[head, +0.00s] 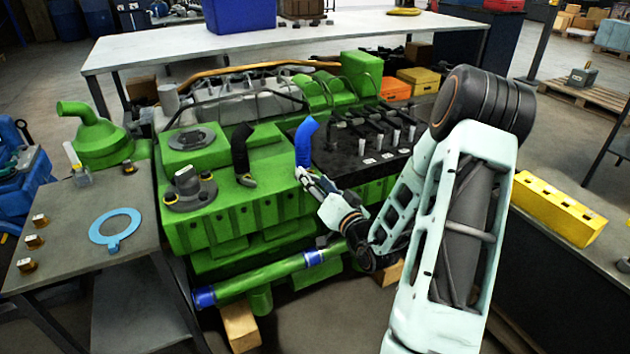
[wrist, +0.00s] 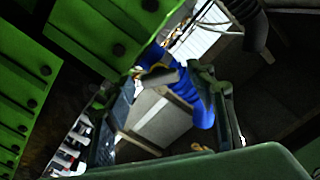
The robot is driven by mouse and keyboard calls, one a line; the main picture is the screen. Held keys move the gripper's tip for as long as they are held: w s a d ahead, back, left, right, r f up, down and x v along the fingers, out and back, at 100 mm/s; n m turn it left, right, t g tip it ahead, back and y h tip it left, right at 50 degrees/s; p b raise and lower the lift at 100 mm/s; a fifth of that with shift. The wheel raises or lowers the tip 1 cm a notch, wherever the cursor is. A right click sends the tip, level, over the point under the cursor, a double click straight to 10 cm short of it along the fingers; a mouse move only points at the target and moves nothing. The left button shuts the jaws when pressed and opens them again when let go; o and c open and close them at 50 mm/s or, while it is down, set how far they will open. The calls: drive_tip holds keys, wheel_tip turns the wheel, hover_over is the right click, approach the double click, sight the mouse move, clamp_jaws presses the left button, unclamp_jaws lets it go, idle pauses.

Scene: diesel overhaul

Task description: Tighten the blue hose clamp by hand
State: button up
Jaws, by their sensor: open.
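The blue hose (head: 306,143) stands up from the front edge of the green engine and bends at its top. It also shows between my fingers in the wrist view (wrist: 203,108). My gripper (head: 303,175) is at the lower end of this hose, in front of it, with its jaws open. In the wrist view the fingers (wrist: 165,112) stand apart on either side of the hose. A short grey rounded piece (wrist: 158,80) lies across the hose's end there; I cannot tell whether it is part of the clamp. In the head view my gripper covers the hose's lower end.
A black hose (head: 241,152) stands left of the blue one. A green pipe (head: 262,276) with blue ends runs low along the engine's front. A left table (head: 75,250) holds a blue ring gasket (head: 116,228). A yellow block (head: 558,207) lies on the right bench.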

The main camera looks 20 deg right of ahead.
drive_tip(key=shift+c, duration=0.2)
drive_tip(key=c, duration=1.1)
drive_tip(key=shift+c, duration=0.2)
